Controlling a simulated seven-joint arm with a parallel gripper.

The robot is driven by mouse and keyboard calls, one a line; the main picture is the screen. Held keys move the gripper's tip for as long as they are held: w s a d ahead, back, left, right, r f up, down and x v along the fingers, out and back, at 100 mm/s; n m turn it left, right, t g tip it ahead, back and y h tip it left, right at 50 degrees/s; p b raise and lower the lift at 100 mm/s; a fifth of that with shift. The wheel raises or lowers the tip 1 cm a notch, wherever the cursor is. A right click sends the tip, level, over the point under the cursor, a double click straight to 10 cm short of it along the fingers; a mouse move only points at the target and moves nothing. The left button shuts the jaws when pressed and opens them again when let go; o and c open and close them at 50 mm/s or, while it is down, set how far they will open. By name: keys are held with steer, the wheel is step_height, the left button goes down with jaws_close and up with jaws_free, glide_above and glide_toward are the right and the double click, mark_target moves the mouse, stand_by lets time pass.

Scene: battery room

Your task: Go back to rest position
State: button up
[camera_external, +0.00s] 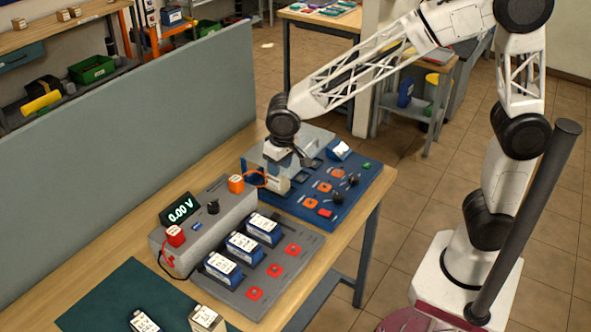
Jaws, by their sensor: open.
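My gripper (290,160) hangs from the end of the arm, pointing down over the blue panel (343,208) at the far right of the table. It is open. A pale block (277,184) is just below and left of it, and I cannot tell whether they touch. A clear cover (308,139) stands behind the gripper. The fingers are small and partly hidden.
A grey tester reading 0.00 V (212,225) and a grey tray (262,283) with three blue-and-white batteries (244,246) stand left of the panel. A grey partition (110,180) runs behind the table.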

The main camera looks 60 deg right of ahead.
steer(key=s+d+r, duration=0.5)
steer(key=s+d, duration=0.1)
steer(key=d, duration=0.4)
steer(key=s+d+r, duration=0.1)
steer(key=s+d, duration=0.8)
steer(key=s, duration=0.3)
steer(key=s+d+r+t, duration=0.1)
steer(key=s+d, duration=0.8)
steer(key=s, duration=0.2)
steer(key=shift+s+r+n, duration=0.3)
steer(key=shift+s+r, duration=0.05)
steer(key=shift+r, duration=0.05)
stand_by(1.3)
